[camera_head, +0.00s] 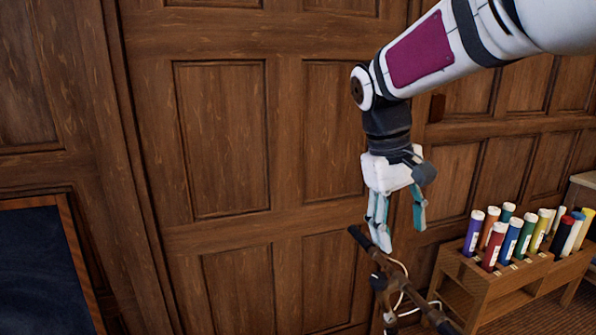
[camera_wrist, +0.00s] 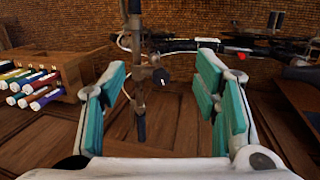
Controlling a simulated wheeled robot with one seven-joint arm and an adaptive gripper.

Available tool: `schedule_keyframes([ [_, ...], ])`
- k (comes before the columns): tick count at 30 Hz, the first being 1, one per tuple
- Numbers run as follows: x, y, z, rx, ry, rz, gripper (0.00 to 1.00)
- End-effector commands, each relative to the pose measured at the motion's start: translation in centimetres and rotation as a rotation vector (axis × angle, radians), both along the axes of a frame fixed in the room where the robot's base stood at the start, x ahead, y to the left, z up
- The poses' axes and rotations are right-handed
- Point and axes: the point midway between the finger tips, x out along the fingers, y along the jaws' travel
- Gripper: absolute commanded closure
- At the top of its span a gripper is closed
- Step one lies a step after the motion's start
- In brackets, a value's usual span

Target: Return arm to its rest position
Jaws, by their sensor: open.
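My gripper (camera_head: 397,222) hangs from my white arm in the head view, fingers pointing down, in front of a brown panelled wooden door. Its teal-padded fingers are apart. In the wrist view my gripper (camera_wrist: 165,100) shows its two fingers wide open with nothing held between the pads.
A wooden rack (camera_head: 487,291) with several coloured capped tubes stands at the right; the rack (camera_wrist: 70,82) is at the left in the wrist view. A dark wood-framed board (camera_head: 40,270) is at the lower left. The space before the door (camera_head: 222,140) left of my arm looks clear.

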Motion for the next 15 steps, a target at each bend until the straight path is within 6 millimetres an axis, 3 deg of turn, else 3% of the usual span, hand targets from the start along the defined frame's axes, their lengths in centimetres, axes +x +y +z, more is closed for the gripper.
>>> schedule_keyframes([
  [1, -1.7, -0.4, 0.7, 0.022, -0.029, -0.016, 0.44],
  [7, -8.0, -1.5, 1.9, 0.106, -0.136, -0.084, 0.44],
  [15, -16.1, -2.0, 0.9, 0.205, -0.285, -0.175, 0.44],
])
